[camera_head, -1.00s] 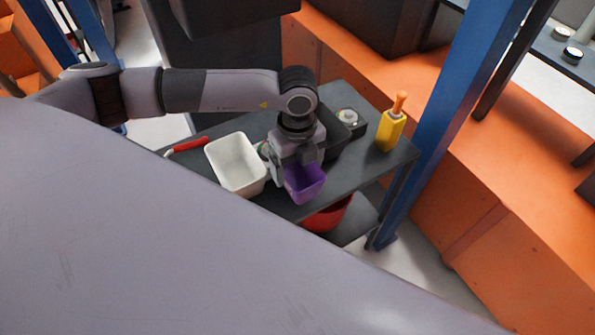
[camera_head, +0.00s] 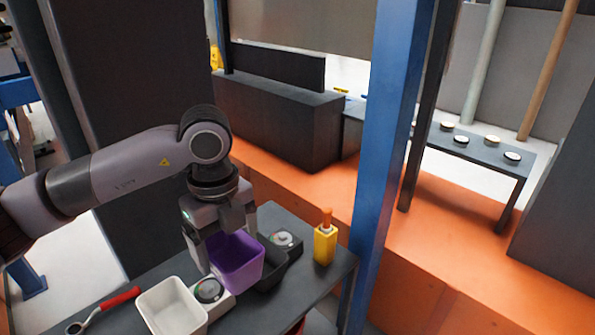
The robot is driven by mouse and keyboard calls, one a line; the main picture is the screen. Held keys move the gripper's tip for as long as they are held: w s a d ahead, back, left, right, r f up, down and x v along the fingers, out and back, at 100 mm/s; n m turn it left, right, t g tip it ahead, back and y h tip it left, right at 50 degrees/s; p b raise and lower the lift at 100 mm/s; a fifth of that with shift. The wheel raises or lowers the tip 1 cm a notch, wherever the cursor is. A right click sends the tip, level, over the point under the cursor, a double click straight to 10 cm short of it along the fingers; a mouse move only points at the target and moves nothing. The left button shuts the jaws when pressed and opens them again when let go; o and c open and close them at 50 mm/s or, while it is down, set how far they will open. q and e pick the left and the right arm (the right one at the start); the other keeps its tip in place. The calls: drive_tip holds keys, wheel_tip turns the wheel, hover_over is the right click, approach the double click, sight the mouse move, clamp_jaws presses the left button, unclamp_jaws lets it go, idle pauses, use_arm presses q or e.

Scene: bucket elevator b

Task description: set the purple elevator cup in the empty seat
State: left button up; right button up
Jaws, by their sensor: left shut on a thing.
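The purple elevator cup (camera_head: 237,263) is an open-topped, square-sided cup, held roughly upright above the dark table. My left gripper (camera_head: 222,232) comes down from above and is shut on the cup's far rim. The empty seat cannot be made out in this view. My right gripper is not in view.
A blue post (camera_head: 384,150) stands right of the table. Orange panels lie behind.

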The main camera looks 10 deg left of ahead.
use_arm(q)
drive_tip(key=shift+r+m, duration=0.1)
drive_tip(key=shift+m, duration=0.2)
drive_tip(key=m, duration=0.5)
drive_tip(key=shift+m+p, duration=0.3)
drive_tip(key=shift+p, duration=0.05)
drive_tip(key=m, duration=0.6)
drive_tip(key=shift+p, duration=0.3)
drive_tip(key=m, duration=0.6)
drive_tip(key=shift+s+p, duration=0.1)
drive_tip(key=shift+p, duration=0.2)
drive_tip(key=m, duration=0.5)
drive_tip(key=shift+a+p, duration=0.1)
drive_tip(key=shift+p, duration=0.2)
drive_tip(key=m, duration=0.6)
drive_tip(key=shift+s+m+p, duration=0.1)
drive_tip(key=shift+m+p, duration=0.2)
drive_tip(key=m, duration=0.6)
drive_tip(key=shift+s+p, duration=0.1)
drive_tip(key=shift+p, duration=0.2)
drive_tip(key=m, duration=0.6)
drive_tip(key=shift+p, duration=0.35)
drive_tip(key=m, duration=0.6)
drive_tip(key=shift+s+a, duration=0.1)
